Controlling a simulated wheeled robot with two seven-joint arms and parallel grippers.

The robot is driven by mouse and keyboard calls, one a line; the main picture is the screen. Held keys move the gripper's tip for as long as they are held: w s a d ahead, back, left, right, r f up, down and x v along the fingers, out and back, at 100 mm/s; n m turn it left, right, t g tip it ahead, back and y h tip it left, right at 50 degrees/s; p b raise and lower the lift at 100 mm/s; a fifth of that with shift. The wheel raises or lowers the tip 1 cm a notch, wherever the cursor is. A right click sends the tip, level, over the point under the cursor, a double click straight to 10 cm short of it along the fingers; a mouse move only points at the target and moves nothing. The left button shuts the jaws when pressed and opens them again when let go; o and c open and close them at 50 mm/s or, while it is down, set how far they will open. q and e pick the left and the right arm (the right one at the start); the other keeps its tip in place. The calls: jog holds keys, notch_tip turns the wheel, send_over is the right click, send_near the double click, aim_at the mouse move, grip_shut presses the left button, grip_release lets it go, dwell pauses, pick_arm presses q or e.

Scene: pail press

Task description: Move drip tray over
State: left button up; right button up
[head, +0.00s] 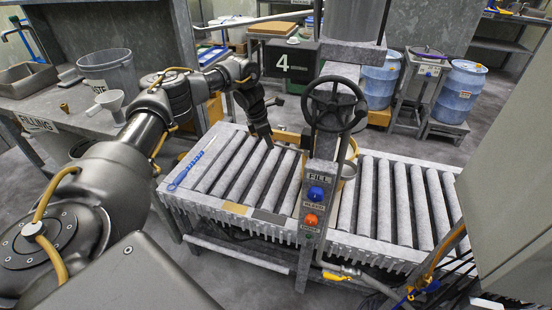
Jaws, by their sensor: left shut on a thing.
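My left arm reaches in from the left, over the roller conveyor (232,165). Its gripper (269,142) points down beside the fill station and is shut on a yellow-orange bar (288,137). The bar runs right, toward the fill column (320,165), and seems to be the drip tray's arm or handle. A round part with a yellow rim (353,150) shows behind the column, above a grey pail-like shape (348,172). The column hides most of it, so I cannot tell whether it is the drip tray. My right gripper is not in view.
A dark handwheel (334,104) stands above the column, with a blue button (315,192) and an orange button (311,220) on its front. A blue tool (188,172) lies at the conveyor's left end. The rollers right of the column are clear. A grey cabinet (510,190) stands at right.

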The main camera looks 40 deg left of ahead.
pick_arm(q)
jog(key=shift+s+d+r+p, duration=0.1)
jog(key=shift+s+d+p, duration=0.35)
jog(key=shift+s+p, duration=0.25)
jog(key=shift+s+d+r+p, duration=0.1)
jog(key=shift+s+d+p, duration=0.4)
jog(key=shift+s, duration=0.3)
jog(key=shift+a, duration=0.1)
jog(key=shift+s+d+p, duration=0.6)
jog(key=shift+s+p, duration=0.1)
jog(key=shift+s, duration=0.1)
jog(key=shift+s+d+p, duration=0.55)
jog(key=shift+s+p, duration=0.1)
jog(key=shift+s, duration=0.1)
jog(key=shift+f, duration=0.1)
